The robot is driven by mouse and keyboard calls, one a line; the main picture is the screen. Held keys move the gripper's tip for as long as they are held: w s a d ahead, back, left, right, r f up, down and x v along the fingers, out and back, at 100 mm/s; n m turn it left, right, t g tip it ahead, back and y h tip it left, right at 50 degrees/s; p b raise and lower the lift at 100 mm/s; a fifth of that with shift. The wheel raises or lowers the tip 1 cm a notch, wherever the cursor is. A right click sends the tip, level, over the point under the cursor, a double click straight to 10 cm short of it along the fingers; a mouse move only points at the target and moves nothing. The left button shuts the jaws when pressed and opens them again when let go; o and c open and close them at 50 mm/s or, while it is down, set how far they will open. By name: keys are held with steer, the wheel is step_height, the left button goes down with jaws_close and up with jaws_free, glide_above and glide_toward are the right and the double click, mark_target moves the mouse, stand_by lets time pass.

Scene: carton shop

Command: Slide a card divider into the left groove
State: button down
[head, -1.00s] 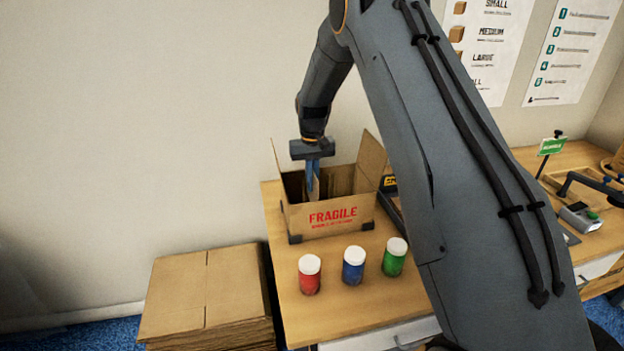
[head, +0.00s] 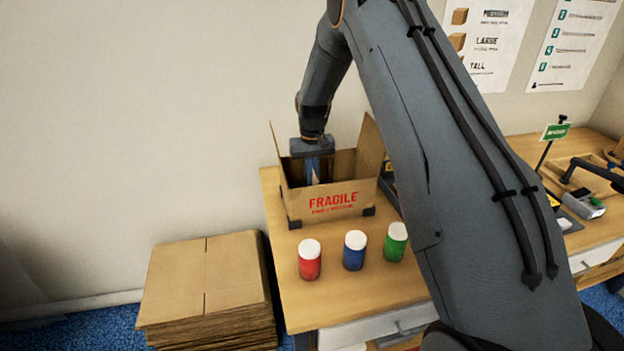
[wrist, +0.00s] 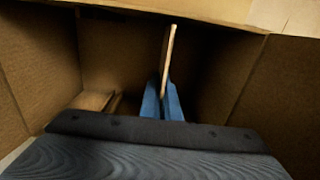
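The open carton (head: 300,206) marked FRAGILE stands on the wooden table with flaps raised. My gripper (head: 313,172) reaches down into it from above, its lower part hidden by the front wall. In the wrist view its blue fingers (wrist: 164,104) are closed on a thin tan card divider (wrist: 168,55), seen edge-on and slightly tilted. The divider is inside the carton, between its side walls; its lower edge is hidden. Left of the fingers, low brown strips (wrist: 93,101) with a dark gap between them show inside the carton. I cannot tell whether the divider touches any groove.
Red (head: 310,262), blue (head: 354,252) and green (head: 396,243) white-capped jars stand in front of the carton on the table (head: 375,288). A stack of flat cardboard (head: 205,280) is at the left. Another bench with tools (head: 585,205) is at the right.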

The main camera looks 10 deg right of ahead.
steer(key=c, duration=1.9)
jaws_free()
steer(key=shift+c, duration=0.2)
steer(key=shift+r, duration=0.1)
step_height(320, 180, up, 7)
steer(key=shift+r+b, duration=0.1)
steer(key=shift+b, duration=0.9)
steer(key=s+r, duration=0.2)
steer(key=s, duration=3.3)
steer(key=shift+t, duration=0.4)
